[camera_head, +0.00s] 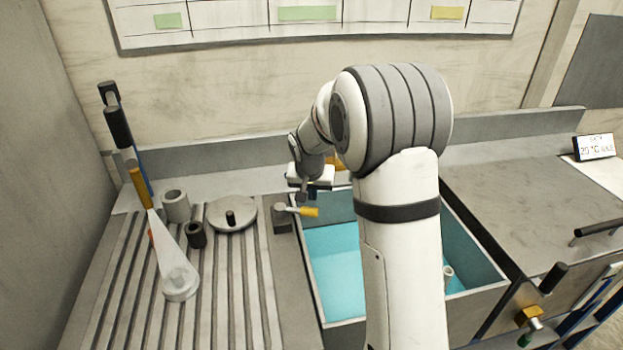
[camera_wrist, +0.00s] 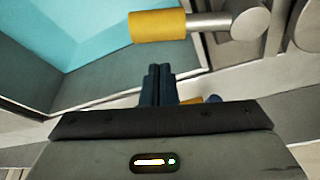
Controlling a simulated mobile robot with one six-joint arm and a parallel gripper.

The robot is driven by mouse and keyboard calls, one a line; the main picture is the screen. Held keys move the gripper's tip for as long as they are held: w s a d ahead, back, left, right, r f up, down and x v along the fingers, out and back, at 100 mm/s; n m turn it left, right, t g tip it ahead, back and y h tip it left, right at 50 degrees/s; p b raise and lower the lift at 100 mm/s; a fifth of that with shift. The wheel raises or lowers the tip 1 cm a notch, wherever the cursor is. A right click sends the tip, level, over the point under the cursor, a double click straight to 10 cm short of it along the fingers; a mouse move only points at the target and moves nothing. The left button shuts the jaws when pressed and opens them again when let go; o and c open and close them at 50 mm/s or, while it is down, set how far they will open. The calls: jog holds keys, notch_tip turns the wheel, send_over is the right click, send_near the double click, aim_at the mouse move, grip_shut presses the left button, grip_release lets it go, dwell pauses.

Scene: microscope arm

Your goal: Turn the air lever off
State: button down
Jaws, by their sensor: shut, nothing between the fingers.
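A lever with a yellow handle (camera_head: 302,211) sticks out to the right from a grey block beside the basin's left rim. It also shows at the top of the wrist view, where its yellow grip (camera_wrist: 158,26) joins a grey rod and a round grey hub. My gripper (camera_head: 312,191) is just behind this lever in the head view, near the back of the basin. In the wrist view my dark blue fingertips (camera_wrist: 159,72) are together and empty, apart from the yellow grip. More yellow shows partly hidden behind the fingers. I see no label naming the air lever.
The basin (camera_head: 318,318) holds blue liquid. The ribbed drainboard (camera_head: 110,310) at left carries a clear cone-shaped vessel (camera_head: 180,285), a round lid (camera_head: 232,214) and small cylinders. Another yellow-handled valve (camera_head: 528,316) is on the right front. The right worktop (camera_head: 510,205) is mostly clear.

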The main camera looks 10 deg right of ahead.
jog(key=shift+s+a+f, duration=0.1)
jog(key=shift+s+a, duration=0.1)
jog(key=shift+s, duration=0.35)
jog(key=shift+s+a, duration=0.15)
jog(key=shift+s, duration=0.35)
jog(key=shift+a, duration=0.15)
jog(key=shift+s+f+b, duration=0.1)
jog(key=shift+f+b, duration=0.05)
jog(key=shift+b, duration=0.3)
